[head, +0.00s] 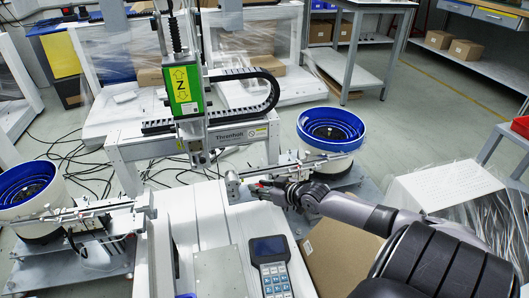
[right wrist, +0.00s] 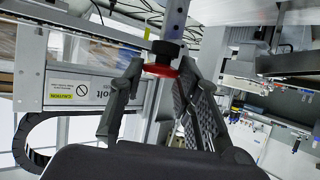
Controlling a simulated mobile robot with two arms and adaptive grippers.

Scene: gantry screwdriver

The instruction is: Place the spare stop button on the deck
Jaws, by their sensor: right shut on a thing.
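The spare stop button (right wrist: 161,70) shows in the right wrist view as a red disc with a black part beyond it, between the two fingertips. My right gripper (right wrist: 160,76) is shut on it. In the head view, my right gripper (head: 270,189) reaches in from the right over the right side of the white deck (head: 222,228). A small bit of red shows at its fingertips there. I cannot tell whether the button touches the deck. My left gripper is not in view.
The gantry with its green Z-axis head (head: 184,90) stands behind the deck. Blue bowl feeders stand at right (head: 331,130) and left (head: 25,187), with rails toward the deck. A handheld keypad (head: 271,268) lies at the front. The deck's middle is clear.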

